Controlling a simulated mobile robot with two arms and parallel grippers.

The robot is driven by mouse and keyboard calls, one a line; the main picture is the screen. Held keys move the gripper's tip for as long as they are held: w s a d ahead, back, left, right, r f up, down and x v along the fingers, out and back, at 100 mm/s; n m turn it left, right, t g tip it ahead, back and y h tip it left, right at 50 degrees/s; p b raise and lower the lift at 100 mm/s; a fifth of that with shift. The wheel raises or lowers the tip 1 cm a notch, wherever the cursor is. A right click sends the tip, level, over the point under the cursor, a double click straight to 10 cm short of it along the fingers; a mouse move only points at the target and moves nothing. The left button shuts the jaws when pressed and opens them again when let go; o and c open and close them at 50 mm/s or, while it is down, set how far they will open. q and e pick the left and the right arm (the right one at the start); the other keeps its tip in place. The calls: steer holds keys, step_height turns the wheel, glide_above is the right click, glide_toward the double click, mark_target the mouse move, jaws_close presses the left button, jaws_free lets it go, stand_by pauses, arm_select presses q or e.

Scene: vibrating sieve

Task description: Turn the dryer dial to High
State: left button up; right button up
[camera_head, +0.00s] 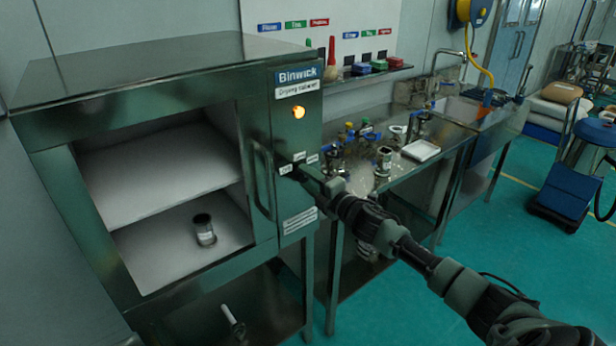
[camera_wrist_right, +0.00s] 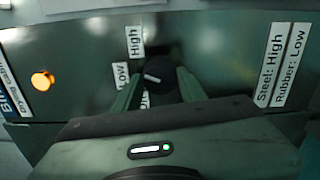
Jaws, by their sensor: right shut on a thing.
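The dryer (camera_head: 297,130) is a green-grey steel cabinet marked Binwick. Its black dial (camera_wrist_right: 160,78) shows in the right wrist view, between the fingers of my right gripper (camera_wrist_right: 162,88), which is shut on it. The dial's white mark points left, roughly toward the Low label (camera_wrist_right: 121,75). The High label (camera_wrist_right: 134,40) is above that, and a third label (camera_wrist_right: 144,100) is partly hidden by a finger. In the head view my right gripper (camera_head: 299,173) is at the dryer's front panel and hides the dial. My left gripper is not in view.
An orange lamp (camera_head: 298,112) glows on the panel. The dryer's chamber is open, with a metal container (camera_head: 204,230) on its floor. A vertical handle (camera_head: 262,180) stands left of the dial. A steel bench (camera_head: 400,175) with several containers is to the right.

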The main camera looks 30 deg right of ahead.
steer(key=m+p, duration=0.1)
steer(key=m, duration=0.3)
steer(key=shift+r, duration=0.1)
steer(key=shift+m+p, duration=0.7)
steer(key=shift+m, duration=0.9)
steer(key=o, duration=1.4)
steer(key=shift+d, duration=0.1)
steer(key=shift+c, duration=0.2)
steer(key=shift+s, duration=0.1)
steer(key=s+b, duration=0.1)
steer(key=s, duration=0.6)
steer(key=shift+s+d+b, duration=0.3)
steer(key=shift+b, duration=0.1)
